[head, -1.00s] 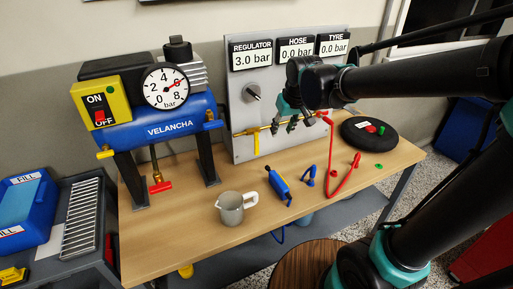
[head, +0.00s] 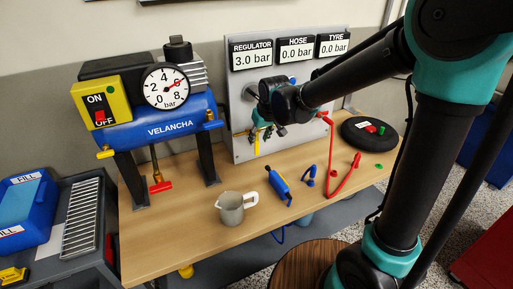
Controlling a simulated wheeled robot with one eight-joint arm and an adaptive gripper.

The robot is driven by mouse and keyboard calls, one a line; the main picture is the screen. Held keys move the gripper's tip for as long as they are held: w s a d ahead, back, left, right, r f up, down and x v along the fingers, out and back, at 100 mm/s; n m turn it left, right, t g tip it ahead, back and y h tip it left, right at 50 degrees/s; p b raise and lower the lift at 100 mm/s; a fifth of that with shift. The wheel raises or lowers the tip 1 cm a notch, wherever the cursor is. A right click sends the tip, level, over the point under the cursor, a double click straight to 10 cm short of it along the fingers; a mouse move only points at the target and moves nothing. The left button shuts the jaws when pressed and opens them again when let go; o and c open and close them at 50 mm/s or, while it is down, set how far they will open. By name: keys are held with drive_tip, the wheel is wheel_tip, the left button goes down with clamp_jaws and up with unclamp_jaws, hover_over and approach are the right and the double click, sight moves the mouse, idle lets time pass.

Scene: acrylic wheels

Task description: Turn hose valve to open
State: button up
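The panel (head: 238,93) reads 3.0 bar for the regulator, 0.0 bar for the hose and 0.0 bar for the tyre. A yellow lever (head: 257,144) hangs down low on the panel's front; it looks like the hose valve handle. My gripper (head: 264,130) is at the panel, at or just beside the top of this lever. My wrist and gripper hide most of the brass pipe and the regulator knob. I cannot tell whether the fingers touch the lever or how far apart they are.
A blue compressor (head: 165,125) with a dial gauge (head: 166,86) stands left. A metal jug (head: 231,210), a blue tool (head: 279,185), a red hose (head: 344,180) and a black tyre (head: 368,133) are on the wooden table (head: 180,235).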

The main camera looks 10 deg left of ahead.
sight(257, 143)
drive_tip(key=x, duration=0.6)
drive_tip(key=shift+w+f, duration=0.1)
drive_tip(key=shift+f, duration=0.2)
drive_tip(key=shift+c, duration=0.5)
clamp_jaws()
